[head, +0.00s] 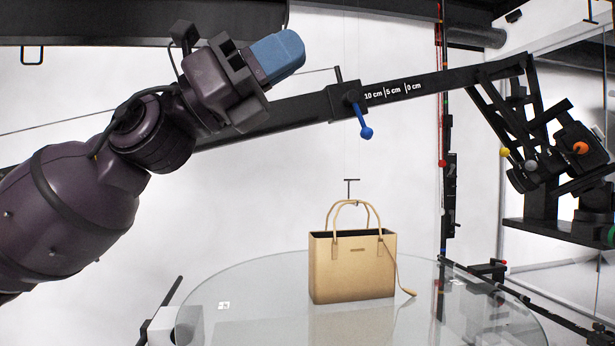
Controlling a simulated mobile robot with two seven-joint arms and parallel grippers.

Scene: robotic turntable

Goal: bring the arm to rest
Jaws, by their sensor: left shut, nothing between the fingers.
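My left arm comes in from the left, and its gripper (277,56) is raised in the upper middle of the head view. Its blue-grey fingers are together with nothing between them. The gripper is well above and to the left of a tan handbag (352,268), not touching it. It appears in front of the black boom, and I cannot tell the gap. The handbag stands upright on a round glass turntable (250,290), its two handles up. My right gripper is not in view.
A black boom (440,82) with scale marks slopes across the view. A blue lever (362,122) hangs from it. A black mechanism with coloured knobs (560,155) stands at the right. A small T-shaped hook (351,185) is above the handbag.

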